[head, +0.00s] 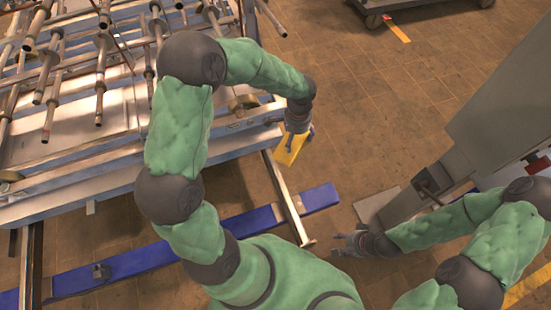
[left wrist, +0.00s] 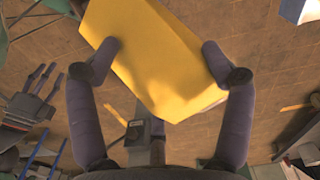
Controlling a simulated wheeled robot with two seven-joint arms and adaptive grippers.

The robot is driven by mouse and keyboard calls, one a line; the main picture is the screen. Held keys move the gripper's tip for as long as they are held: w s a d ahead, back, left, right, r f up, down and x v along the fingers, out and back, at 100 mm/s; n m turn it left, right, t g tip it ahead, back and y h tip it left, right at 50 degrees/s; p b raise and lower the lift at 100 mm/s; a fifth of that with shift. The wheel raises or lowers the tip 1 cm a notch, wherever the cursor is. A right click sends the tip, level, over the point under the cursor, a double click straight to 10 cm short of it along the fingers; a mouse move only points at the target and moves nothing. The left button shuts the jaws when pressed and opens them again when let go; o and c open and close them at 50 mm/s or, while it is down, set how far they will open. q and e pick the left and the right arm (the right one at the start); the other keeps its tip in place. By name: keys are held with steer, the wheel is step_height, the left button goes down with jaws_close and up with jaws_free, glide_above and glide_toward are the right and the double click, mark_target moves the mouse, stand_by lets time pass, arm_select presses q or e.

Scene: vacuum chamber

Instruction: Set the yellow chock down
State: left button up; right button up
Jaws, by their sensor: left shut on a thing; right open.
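The yellow chock (head: 291,148) is in my left gripper (head: 299,130), to the right of the metal rack's corner in the head view. In the left wrist view the chock (left wrist: 150,55) is a yellow block between the two fingers of the left gripper (left wrist: 162,55), which are shut on it. The chock appears held up above the floor, with no support visible under it. My right gripper (head: 345,243) is low in the head view, near the end of a metal bar, open and empty.
A metal rack (head: 120,165) with many rods fills the upper left. A blue floor beam (head: 150,258) and a metal bar (head: 288,195) lie below it. A grey cabinet (head: 500,120) stands at right, and a wheeled cart (head: 400,8) at top. Tiled floor (head: 380,110) between them is clear.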

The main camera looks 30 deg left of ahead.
arm_select(q)
step_height(320, 180, down, 24)
steer(key=s+a+m+b, duration=0.1)
steer(key=m+b, duration=0.1)
steer(key=m, duration=1)
steer(key=s+a+m+b, duration=0.1)
steer(key=s+m+b, duration=0.1)
steer(key=m, duration=1.1)
steer(key=w+a+f+b, duration=0.1)
steer(key=w+a+f, duration=0.2)
steer(key=w+a+f+b, duration=0.1)
steer(key=w+a+f, duration=0.2)
steer(key=w+a+f+b, duration=0.2)
steer(key=w+a+f, duration=0.1)
steer(key=a, duration=0.1)
steer(key=shift+w+a+f, duration=0.15)
steer(key=shift+a+f, duration=0.05)
steer(key=shift+f, duration=0.05)
steer(key=shift+w+f+b, duration=0.1)
steer(key=shift+f+b, duration=0.9)
steer(key=shift+f, duration=0.5)
steer(key=shift+f, duration=0.1)
